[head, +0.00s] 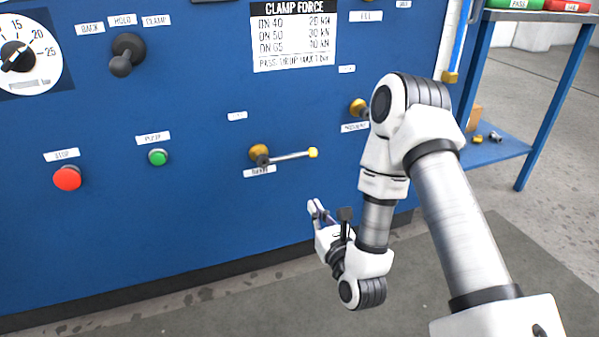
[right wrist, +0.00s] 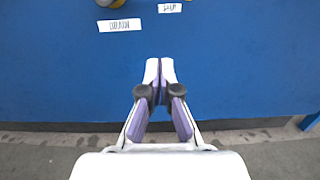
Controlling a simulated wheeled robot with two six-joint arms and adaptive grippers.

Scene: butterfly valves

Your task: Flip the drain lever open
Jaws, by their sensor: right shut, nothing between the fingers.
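The drain lever (head: 290,156) is a thin metal rod on the blue panel, with a brass hub at its left end and a yellow tip at its right. It lies nearly level, pointing right and slightly up. The drain label (head: 260,171) sits just under the hub and also shows in the right wrist view (right wrist: 119,26). My right gripper (head: 316,207) is below the lever's tip, apart from it, with its fingers towards the panel. In the right wrist view its fingers (right wrist: 159,64) are together and empty. My left gripper is not in view.
The blue panel (head: 200,222) also bears a red stop button (head: 67,178), a green button (head: 157,157), a black clamp handle (head: 122,55) and a dial (head: 22,58). A second brass fitting (head: 358,108) is partly behind my right arm. A blue bench (head: 500,148) stands at right.

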